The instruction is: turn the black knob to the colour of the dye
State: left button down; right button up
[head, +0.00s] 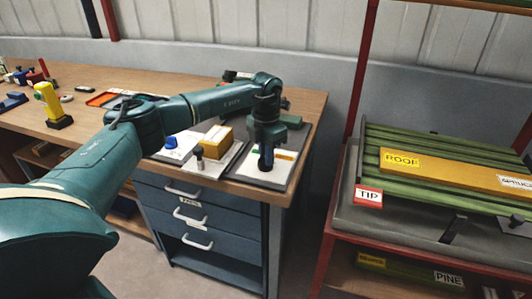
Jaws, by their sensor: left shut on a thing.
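My left gripper (266,162) points straight down at a pale panel (249,170) near the right end of the wooden bench. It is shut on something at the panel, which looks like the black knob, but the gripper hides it. My right gripper is not in view.
A tan box (215,143) and a blue object (171,142) stand left of the panel. A yellow device (51,103) is at the far left. Drawers (190,215) are below the bench. A red-framed rack (327,215) with labelled planks stands to the right, across a gap.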

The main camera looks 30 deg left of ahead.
pick_arm(q)
jog(key=shift+m, duration=0.4)
jog(key=c, duration=1.5)
grip_release()
jog(key=shift+o, duration=0.2)
notch_tip(320, 180, up, 13)
jog(key=shift+r+b, duration=0.15)
jog(key=shift+b, duration=0.15)
